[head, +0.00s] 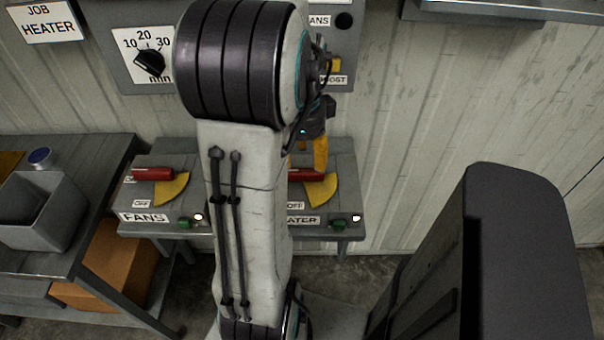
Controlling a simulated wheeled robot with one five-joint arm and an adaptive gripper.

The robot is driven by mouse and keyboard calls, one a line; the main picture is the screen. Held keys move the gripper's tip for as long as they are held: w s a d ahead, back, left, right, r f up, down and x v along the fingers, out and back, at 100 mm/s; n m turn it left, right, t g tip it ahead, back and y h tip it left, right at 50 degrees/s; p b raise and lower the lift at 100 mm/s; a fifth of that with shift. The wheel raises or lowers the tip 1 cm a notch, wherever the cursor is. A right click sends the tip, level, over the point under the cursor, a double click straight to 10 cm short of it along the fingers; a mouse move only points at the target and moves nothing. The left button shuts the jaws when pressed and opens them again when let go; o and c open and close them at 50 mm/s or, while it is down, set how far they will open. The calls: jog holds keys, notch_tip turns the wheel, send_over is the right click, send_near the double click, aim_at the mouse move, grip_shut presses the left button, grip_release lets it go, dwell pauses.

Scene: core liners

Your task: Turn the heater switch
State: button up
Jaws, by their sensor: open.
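The heater switch has a red handle (306,175) beside a yellow quadrant plate (322,191). It sits on the right half of a grey bench panel, above a partly hidden label (303,221) ending in "ATER". The handle lies nearly level, and my arm hides its left end. My gripper (309,163), with yellow fingers, points down just above or behind the red handle. It is open and looks empty. My arm covers part of it, and I cannot tell whether a finger touches the handle.
A similar fans switch (153,174) sits left of my arm. A dial panel (149,62) hangs on the wall above. A side table (100,150) at left bears a grey bin (40,215) and a blue-topped can (40,158). A cardboard box (118,268) sits below.

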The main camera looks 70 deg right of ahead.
aim_at(303, 173)
jog(key=shift+f+b, duration=0.35)
jog(key=shift+f, duration=2.6)
jog(key=shift+o, duration=0.3)
grip_shut()
